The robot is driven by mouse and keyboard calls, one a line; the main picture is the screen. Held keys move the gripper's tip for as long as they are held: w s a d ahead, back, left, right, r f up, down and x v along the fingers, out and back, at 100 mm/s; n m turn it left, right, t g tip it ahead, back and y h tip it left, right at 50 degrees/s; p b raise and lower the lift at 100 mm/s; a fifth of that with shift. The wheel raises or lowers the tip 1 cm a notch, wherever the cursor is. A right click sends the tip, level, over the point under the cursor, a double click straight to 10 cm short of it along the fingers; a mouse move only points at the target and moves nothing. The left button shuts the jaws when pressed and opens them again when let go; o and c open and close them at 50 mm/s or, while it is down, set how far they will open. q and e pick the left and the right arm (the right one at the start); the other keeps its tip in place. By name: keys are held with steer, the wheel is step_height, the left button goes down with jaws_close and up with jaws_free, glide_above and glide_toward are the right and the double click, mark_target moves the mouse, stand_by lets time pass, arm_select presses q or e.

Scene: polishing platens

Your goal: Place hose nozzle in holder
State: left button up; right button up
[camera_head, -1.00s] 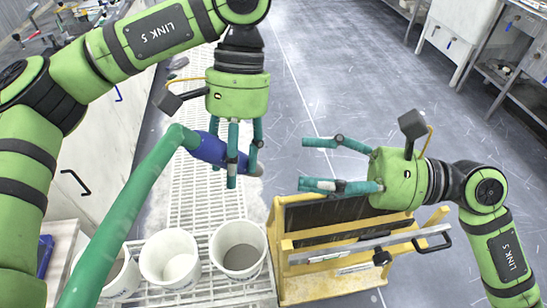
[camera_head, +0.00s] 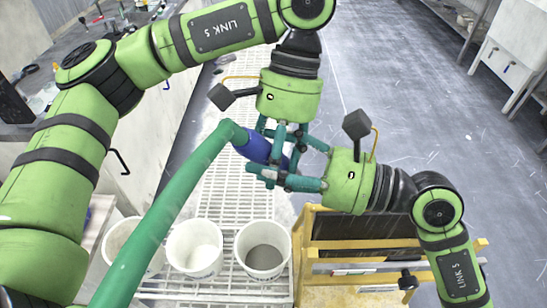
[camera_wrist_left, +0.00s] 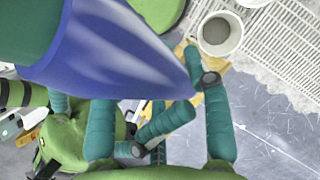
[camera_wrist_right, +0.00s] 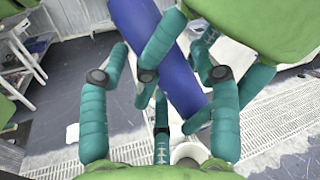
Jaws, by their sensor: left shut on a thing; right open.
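The blue hose nozzle (camera_head: 254,148) is on the end of a thick green hose (camera_head: 165,220) that runs down to the lower left. My left gripper (camera_head: 287,165) reaches down from above and is shut on the nozzle. My right gripper (camera_head: 278,158) comes from the right, open, with its fingers around the nozzle's tip end and close to the left fingers. The nozzle crosses the left wrist view (camera_wrist_left: 120,55) large and near. In the right wrist view the nozzle (camera_wrist_right: 178,80) passes between the fingers; contact with the right fingers is unclear. I cannot identify a holder.
Several white buckets (camera_head: 240,258) stand on a white grating below the hose. A yellow frame (camera_head: 305,235) with dark panels stands right of them. A cluttered bench (camera_head: 55,105) is at the left. The grey floor (camera_head: 400,90) behind is open.

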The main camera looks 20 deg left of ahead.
steer(key=c, duration=1.1)
arm_select(q)
steer(key=o, duration=1.4)
arm_select(e)
steer(key=shift+c, duration=0.2)
arm_select(q)
steer(key=shift+o, duration=0.2)
arm_select(e)
steer(key=shift+w, duration=0.1)
arm_select(q)
steer(key=shift+r, duration=0.15)
